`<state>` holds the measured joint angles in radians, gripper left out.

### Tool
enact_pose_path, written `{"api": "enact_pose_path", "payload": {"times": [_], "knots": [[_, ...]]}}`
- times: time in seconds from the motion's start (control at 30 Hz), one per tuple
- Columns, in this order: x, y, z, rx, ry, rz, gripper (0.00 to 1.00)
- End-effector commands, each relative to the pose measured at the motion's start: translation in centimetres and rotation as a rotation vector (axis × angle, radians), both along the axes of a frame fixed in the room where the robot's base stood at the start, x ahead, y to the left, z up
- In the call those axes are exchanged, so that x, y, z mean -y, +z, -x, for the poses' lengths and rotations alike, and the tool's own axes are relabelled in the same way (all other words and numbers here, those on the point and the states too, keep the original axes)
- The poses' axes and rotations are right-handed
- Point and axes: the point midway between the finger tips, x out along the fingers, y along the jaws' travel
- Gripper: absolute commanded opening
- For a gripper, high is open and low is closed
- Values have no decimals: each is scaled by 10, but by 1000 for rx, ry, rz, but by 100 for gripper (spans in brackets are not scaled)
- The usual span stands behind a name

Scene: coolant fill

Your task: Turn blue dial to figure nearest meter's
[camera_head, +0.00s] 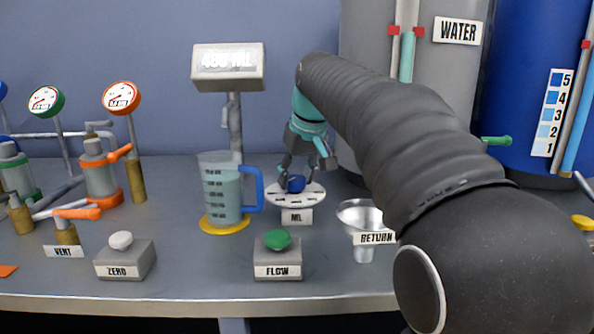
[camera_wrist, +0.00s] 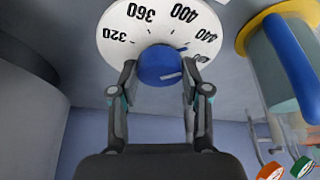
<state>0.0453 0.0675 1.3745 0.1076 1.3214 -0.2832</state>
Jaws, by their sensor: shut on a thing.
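The blue dial (camera_head: 296,184) sits on a round white scale plate (camera_head: 309,201) marked ML. My gripper (camera_head: 301,168) comes down over the dial and is shut on it. In the wrist view my gripper (camera_wrist: 159,70) has a finger on each side of the blue dial (camera_wrist: 159,63). A pale line on the dial points right, below 440, toward the right finger. The meter (camera_head: 228,62) has a bright glaring display; it ends in ML and its first digits look like 4 and a blurred figure.
A measuring jug (camera_head: 222,190) with bluish liquid stands on a yellow disc left of the dial. The green FLOW button (camera_head: 277,240), white ZERO button (camera_head: 121,240) and RETURN funnel (camera_head: 360,220) stand in front. Grey and blue (camera_head: 520,60) tanks stand behind.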

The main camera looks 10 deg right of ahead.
Motion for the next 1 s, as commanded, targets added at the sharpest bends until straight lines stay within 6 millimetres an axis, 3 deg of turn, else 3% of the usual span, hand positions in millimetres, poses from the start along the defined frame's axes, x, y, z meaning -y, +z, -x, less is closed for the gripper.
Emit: {"api": "enact_pose_path", "payload": {"times": [0.6, 1.0], "knots": [[-3, 0, -1, 1, -523, 0, 12], [-3, 1, -1, 1, -670, -1, 12]]}}
